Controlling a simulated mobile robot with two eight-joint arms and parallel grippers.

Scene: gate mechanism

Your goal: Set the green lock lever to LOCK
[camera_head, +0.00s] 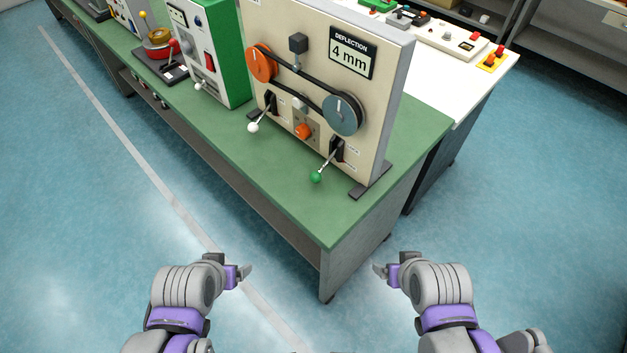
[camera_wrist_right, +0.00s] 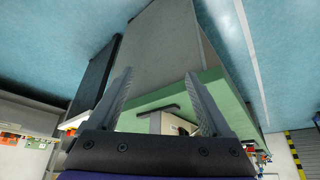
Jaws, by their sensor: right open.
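The green lock lever (camera_head: 316,176) is a thin metal rod with a green ball end. It comes out of a dark slot at the lower right of the beige belt panel (camera_head: 384,100) and points down and toward the front. Small labels beside the slot are too small to read. My right gripper (camera_head: 379,270) is in front of the bench, below and right of the lever and well apart from it. In the right wrist view its two fingers (camera_wrist_right: 159,76) are spread with nothing between them. My left gripper (camera_head: 246,272) is also away from the bench; its finger gap is hidden.
The panel stands on a green bench top (camera_head: 340,215) near its right end. A white-ball lever (camera_head: 253,127) and an orange knob (camera_head: 303,131) are left of the green lever. Two belt pulleys and a "4 mm" deflection display (camera_head: 350,54) are above. Open floor lies in front.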

